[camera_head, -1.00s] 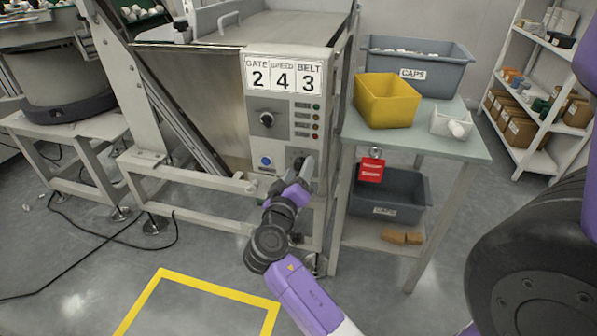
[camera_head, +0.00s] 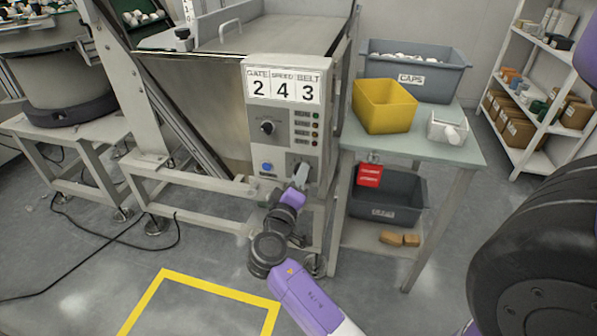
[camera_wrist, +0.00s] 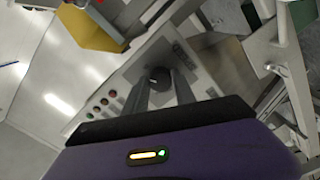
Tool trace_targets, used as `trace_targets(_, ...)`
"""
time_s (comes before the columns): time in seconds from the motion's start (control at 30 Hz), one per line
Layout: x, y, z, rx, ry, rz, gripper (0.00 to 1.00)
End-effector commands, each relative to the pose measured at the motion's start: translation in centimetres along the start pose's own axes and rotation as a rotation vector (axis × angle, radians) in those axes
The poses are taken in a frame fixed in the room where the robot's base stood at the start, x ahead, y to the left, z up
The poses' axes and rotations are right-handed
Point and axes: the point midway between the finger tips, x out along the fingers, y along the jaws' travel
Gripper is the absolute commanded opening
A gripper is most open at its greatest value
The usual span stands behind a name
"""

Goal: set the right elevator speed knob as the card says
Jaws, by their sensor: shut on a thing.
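The card (camera_head: 283,86) on top of the control panel (camera_head: 284,120) reads GATE 2, SPEED 4, BELT 3. An upper dark knob (camera_head: 267,127) sits on the panel's left side and is free. My gripper (camera_head: 302,170) is at the panel's lower right corner. In the wrist view, its two dark fingers (camera_wrist: 160,85) are shut on a round black knob (camera_wrist: 159,76), one finger on each side. The gripper largely hides this lower knob in the head view. The knobs' scale marks and small labels are too small to read.
A side table (camera_head: 420,146) with a yellow bin (camera_head: 384,106) stands to the right. A red tag (camera_head: 369,176) hangs under its edge.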

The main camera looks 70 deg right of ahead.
Motion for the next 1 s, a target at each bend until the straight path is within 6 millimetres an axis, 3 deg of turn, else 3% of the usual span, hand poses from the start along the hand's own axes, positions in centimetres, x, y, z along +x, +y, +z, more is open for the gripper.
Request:
trace_targets(0.5,-0.07,0.19,-0.11,-0.334,0.001,-0.002,0.0)
trace_targets(1.0,-0.05,0.03,-0.01,-0.397,0.001,-0.001,0.0)
